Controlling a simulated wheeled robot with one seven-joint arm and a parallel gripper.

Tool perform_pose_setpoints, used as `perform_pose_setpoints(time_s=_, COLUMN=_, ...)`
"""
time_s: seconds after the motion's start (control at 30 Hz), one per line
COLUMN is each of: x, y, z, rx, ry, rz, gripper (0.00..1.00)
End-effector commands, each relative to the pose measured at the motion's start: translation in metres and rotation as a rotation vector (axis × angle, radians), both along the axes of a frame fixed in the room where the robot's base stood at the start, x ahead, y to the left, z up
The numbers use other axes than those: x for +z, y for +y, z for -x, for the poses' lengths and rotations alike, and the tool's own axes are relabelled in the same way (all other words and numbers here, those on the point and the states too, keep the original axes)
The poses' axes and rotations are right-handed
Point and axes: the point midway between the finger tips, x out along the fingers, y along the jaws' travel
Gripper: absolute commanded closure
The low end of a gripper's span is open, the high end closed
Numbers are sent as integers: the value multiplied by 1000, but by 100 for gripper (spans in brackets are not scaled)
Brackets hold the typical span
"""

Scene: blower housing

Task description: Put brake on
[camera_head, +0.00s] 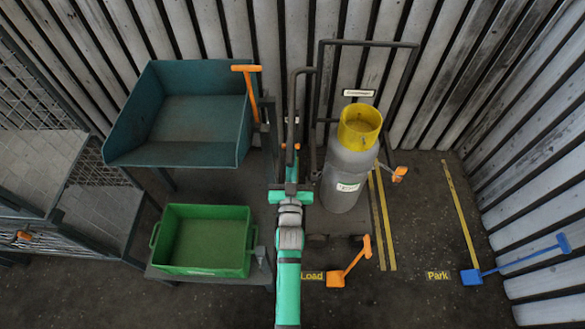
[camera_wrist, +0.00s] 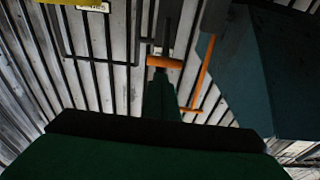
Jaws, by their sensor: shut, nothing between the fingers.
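No part is labelled as a brake, so I cannot tell which one it is. A small orange piece (camera_head: 291,146) shows at the tip of my gripper (camera_head: 290,168). In the wrist view an orange crossbar (camera_wrist: 165,62) lies just beyond my shut, empty gripper (camera_wrist: 161,84); contact is unclear. A trolley (camera_head: 385,44) with a black frame carries a grey cylinder with a yellow collar (camera_head: 360,125). A small orange part (camera_head: 399,173) sits low at its right. An orange T-handled lever (camera_head: 249,90) stands at the blue hopper's right side, also in the wrist view (camera_wrist: 203,72).
The blue hopper (camera_head: 140,153) and green bin (camera_head: 205,271) stand left of my arm. An orange floor lever (camera_head: 350,262) is by the "Load" marking, a blue one (camera_head: 515,258) by "Park". Floor between yellow lines is clear. Corrugated walls close the back and right.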

Motion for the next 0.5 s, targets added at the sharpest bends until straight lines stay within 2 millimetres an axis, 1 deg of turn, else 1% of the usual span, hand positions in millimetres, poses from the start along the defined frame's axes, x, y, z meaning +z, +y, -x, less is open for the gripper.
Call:
perform_pose_setpoints(time_s=0.03, x=3, y=-1, z=-9, rx=-1, ry=-2, rz=1, gripper=100)
perform_pose_setpoints(time_s=0.2, x=5, y=-1, z=-23, rx=-2, ry=-2, rz=0, gripper=100)
perform_pose_setpoints(time_s=0.3, x=5, y=0, z=-28, rx=-1, ry=-1, rz=0, gripper=100)
perform_pose_setpoints(time_s=0.5, x=5, y=0, z=-31, rx=0, ry=0, rz=0, gripper=100)
